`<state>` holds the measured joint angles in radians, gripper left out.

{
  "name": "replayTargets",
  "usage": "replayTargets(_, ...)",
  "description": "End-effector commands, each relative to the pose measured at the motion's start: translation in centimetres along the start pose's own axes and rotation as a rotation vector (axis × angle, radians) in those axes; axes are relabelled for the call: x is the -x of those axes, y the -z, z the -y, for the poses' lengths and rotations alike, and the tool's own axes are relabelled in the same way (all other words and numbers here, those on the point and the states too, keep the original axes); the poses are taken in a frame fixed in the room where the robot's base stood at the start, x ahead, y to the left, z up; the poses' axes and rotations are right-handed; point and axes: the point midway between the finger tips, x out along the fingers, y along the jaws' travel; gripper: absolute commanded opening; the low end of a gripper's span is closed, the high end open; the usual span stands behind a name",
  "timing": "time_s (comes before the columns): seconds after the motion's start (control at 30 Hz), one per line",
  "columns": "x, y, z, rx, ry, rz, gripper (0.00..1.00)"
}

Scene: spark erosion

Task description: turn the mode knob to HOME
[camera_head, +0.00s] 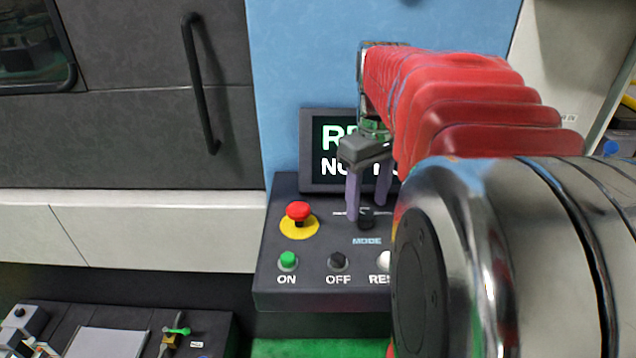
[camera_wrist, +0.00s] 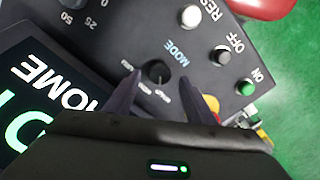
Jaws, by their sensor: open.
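The mode knob (camera_head: 366,222) is a small black knob above the MODE label on the dark control panel (camera_head: 283,297). In the wrist view the knob (camera_wrist: 156,71) has small white position marks around it, too small and tilted to read surely. My gripper (camera_head: 367,211) is open, with its two purple-grey fingers pointing down at the knob. In the wrist view my gripper (camera_wrist: 171,88) has one fingertip on either side of the knob, the left one nearer. I cannot tell whether a finger touches it. The knob's pointer direction is unclear.
The display (camera_head: 318,165) behind the panel is partly hidden by my arm; the wrist view shows HOME on it. A red emergency button (camera_head: 298,212), green ON button (camera_head: 288,261), black OFF button (camera_head: 338,262) and white button (camera_head: 386,261) are close by. A numbered dial (camera_wrist: 80,6) is beyond the knob.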

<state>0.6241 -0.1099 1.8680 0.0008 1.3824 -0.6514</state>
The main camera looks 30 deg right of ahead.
Motion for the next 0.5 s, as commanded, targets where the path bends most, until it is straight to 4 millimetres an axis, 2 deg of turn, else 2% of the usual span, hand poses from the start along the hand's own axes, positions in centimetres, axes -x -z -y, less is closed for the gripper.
replayTargets(0.2, -2.4, 0.0, 0.0, 0.001, 0.001, 0.001, 0.50)
replayTargets(0.5, -2.8, 0.1, 0.0, 0.001, 0.000, -0.001, 0.50)
